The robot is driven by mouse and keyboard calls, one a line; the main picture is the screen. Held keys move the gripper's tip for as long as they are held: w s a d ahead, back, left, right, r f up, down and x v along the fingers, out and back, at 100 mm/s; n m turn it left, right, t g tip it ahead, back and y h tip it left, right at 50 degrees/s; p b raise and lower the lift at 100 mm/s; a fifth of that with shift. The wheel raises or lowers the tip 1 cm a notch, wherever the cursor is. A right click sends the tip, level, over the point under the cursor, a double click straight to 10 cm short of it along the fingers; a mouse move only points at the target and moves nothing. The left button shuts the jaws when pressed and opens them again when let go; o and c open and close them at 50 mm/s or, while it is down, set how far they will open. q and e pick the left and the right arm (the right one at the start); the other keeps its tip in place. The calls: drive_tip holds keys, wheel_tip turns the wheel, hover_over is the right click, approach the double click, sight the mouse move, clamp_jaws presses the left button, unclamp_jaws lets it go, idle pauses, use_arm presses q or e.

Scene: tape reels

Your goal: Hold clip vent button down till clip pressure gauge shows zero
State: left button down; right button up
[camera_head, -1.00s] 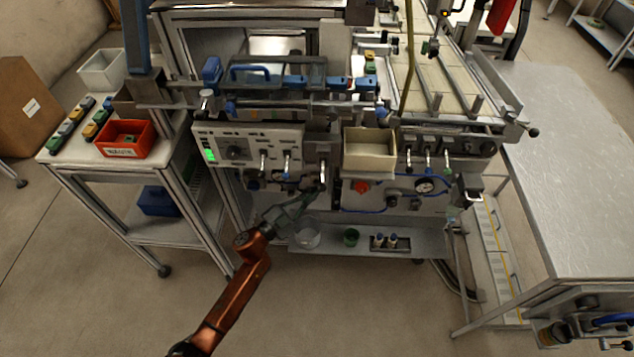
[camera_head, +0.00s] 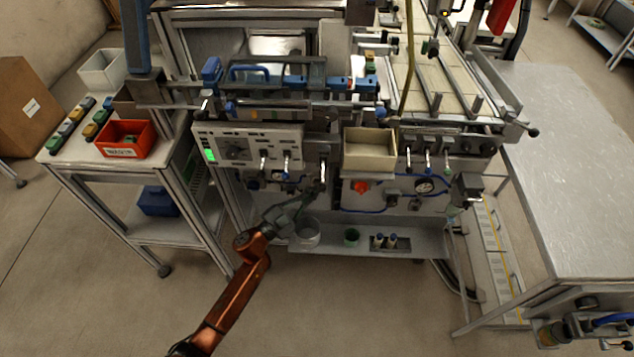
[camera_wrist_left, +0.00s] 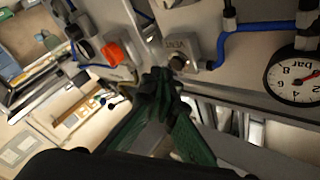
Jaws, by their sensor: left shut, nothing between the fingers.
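My left gripper (camera_head: 318,192) is at the front panel of the machine, below the grey control box. In the left wrist view its dark green fingers (camera_wrist_left: 160,82) are shut with nothing between them. The tips are beside a small dark button (camera_wrist_left: 178,62) with a label above it; I cannot tell whether they touch it. A round white gauge (camera_wrist_left: 295,76) marked "bar" shows upside down at the right edge, with a red needle off to one side; I cannot read its exact value. A small gauge also shows in the head view (camera_head: 278,176). My right gripper is not in view.
An orange-red knob (camera_wrist_left: 113,52) and blue hoses (camera_wrist_left: 222,42) are near the fingers. A beige bin (camera_head: 369,151) and a second gauge (camera_head: 425,186) are to the right. A shelf (camera_head: 330,240) with small containers is below.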

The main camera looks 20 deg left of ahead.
use_arm(q)
drive_tip(key=shift+w, duration=0.15)
drive_tip(key=shift+w, duration=0.2)
drive_tip(key=shift+w+a, duration=0.2)
drive_tip(key=shift+w, duration=0.2)
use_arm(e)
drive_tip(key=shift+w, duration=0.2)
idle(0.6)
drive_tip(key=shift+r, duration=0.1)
use_arm(q)
drive_tip(key=shift+s+d+p, duration=0.2)
drive_tip(key=shift+s+p, duration=0.3)
drive_tip(key=shift+s, duration=0.3)
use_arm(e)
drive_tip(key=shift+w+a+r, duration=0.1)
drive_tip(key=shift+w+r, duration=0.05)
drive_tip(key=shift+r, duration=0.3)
